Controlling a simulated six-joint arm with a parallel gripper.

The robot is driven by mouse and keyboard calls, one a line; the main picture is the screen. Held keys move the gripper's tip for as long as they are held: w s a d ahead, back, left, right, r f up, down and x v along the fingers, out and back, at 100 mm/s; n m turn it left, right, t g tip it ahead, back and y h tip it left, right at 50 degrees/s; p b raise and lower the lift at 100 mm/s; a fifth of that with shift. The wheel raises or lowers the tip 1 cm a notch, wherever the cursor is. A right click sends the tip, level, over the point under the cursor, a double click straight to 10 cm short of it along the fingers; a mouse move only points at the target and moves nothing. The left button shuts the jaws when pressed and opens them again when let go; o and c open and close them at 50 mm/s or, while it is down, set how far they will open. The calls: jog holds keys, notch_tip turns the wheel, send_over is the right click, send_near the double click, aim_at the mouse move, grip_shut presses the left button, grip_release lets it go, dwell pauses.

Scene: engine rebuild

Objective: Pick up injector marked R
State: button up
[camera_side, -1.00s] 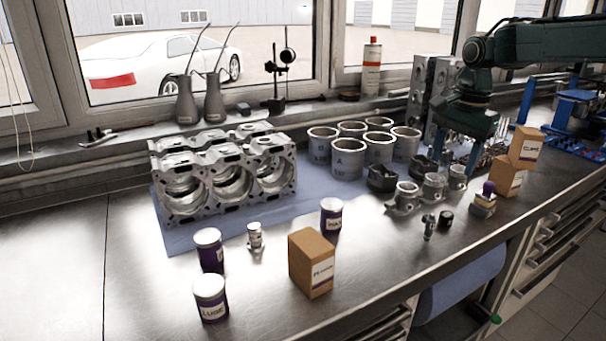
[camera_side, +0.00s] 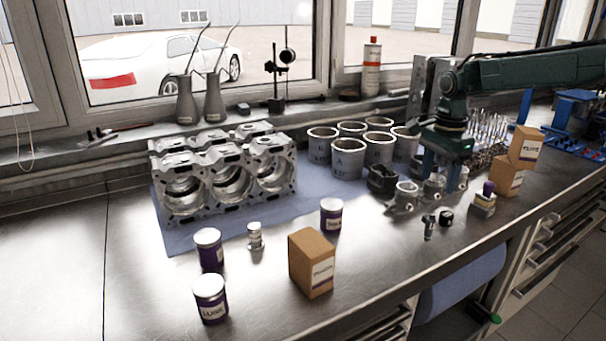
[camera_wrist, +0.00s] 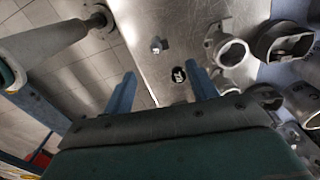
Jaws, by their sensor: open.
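A small dark round-topped part (camera_side: 446,218) stands on the metal bench. In the wrist view it is a black disc (camera_wrist: 179,75) with a white mark that may be an R; I cannot read it surely. A slim grey-and-black part (camera_side: 428,227) stands just left of it and shows small in the wrist view (camera_wrist: 157,45). I cannot tell for certain which is the injector marked R. My gripper (camera_side: 441,182) is open and empty, pointing down, above and behind both parts. In the wrist view the black disc lies between the fingers (camera_wrist: 163,72), nearer the right one.
Ring-ended metal parts (camera_side: 404,198) stand close by the gripper, also in the wrist view (camera_wrist: 230,50). A purple-topped part (camera_side: 484,200) and stacked boxes (camera_side: 510,178) stand to the right. The bench in front is clear up to its edge.

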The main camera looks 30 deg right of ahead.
send_over(429, 217)
jog(key=shift+w+d+f, duration=0.1)
jog(key=shift+d+f, duration=0.05)
jog(key=shift+f, duration=1.2)
jog(key=shift+w+d+f, duration=0.1)
jog(key=shift+d+f, duration=0.05)
jog(key=shift+f, duration=1.15)
jog(key=shift+s+f, duration=0.1)
jog(key=shift+f, duration=2.5)
jog(key=c, duration=1.1)
jog(key=shift+r, duration=0.2)
notch_tip(429, 217, up, 20)
jog(key=shift+f, duration=0.15)
